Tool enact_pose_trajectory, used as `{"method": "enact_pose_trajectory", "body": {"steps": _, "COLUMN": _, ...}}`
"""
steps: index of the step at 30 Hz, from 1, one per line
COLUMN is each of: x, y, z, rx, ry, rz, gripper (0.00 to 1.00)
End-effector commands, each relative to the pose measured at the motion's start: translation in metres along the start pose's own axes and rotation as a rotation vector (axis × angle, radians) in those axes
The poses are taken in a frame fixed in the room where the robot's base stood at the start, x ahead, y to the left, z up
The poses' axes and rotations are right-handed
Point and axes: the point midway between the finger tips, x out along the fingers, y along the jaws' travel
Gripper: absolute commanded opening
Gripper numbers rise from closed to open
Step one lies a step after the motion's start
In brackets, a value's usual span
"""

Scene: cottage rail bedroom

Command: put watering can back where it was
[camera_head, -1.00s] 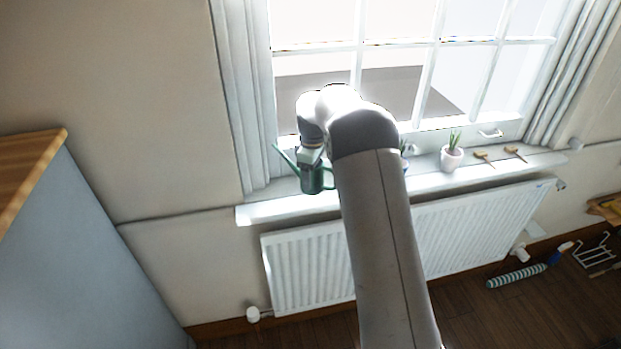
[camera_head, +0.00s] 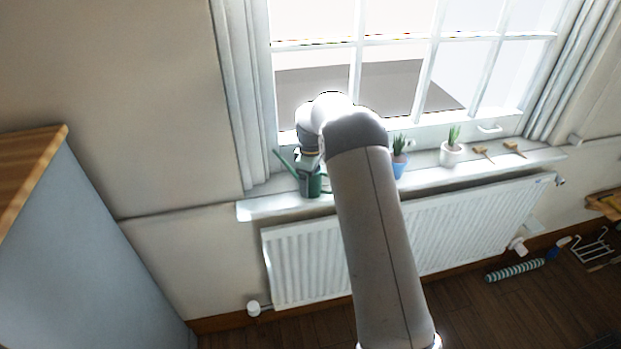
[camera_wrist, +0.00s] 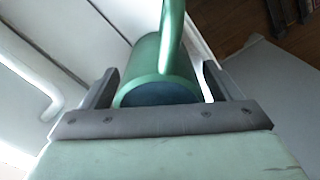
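The green watering can (camera_head: 316,188) stands at the left end of the white windowsill (camera_head: 262,208), its spout pointing up and left and its handle to the right. My gripper (camera_head: 308,182) is at the can and hides part of its body. In the wrist view the can (camera_wrist: 168,62) lies between the two fingers of my gripper (camera_wrist: 160,84), with its dark opening facing the palm. The fingers are wide apart. A thin light gap shows between the can and the right finger; the left finger is close against or beside it.
A blue plant pot (camera_head: 399,168), a white plant pot (camera_head: 451,154) and two small wooden-looking tools (camera_head: 484,153) stand further right on the sill. A radiator (camera_head: 460,225) is below. The window (camera_head: 400,85) is behind, and a tall cabinet (camera_head: 80,250) is at left.

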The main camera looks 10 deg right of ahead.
Motion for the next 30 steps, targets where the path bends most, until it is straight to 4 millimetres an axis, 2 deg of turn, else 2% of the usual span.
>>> {"method": "enact_pose_trajectory", "body": {"steps": 5, "x": -0.001, "y": 0.000, "z": 0.000, "rx": 0.000, "ry": 0.000, "rz": 0.000, "gripper": 0.84}}
{"method": "enact_pose_trajectory", "body": {"steps": 10, "x": -0.012, "y": 0.001, "z": 0.000, "rx": 0.000, "ry": 0.002, "rz": 0.002, "gripper": 0.84}}
{"method": "enact_pose_trajectory", "body": {"steps": 22, "x": -0.093, "y": 0.001, "z": 0.000, "rx": 0.000, "ry": 0.002, "rz": 0.003, "gripper": 0.84}}
{"method": "enact_pose_trajectory", "body": {"steps": 27, "x": -0.115, "y": 0.001, "z": 0.000, "rx": 0.000, "ry": 0.000, "rz": 0.001, "gripper": 0.84}}
{"method": "enact_pose_trajectory", "body": {"steps": 30, "x": -0.122, "y": 0.000, "z": 0.000, "rx": 0.000, "ry": 0.000, "rz": 0.001, "gripper": 0.84}}
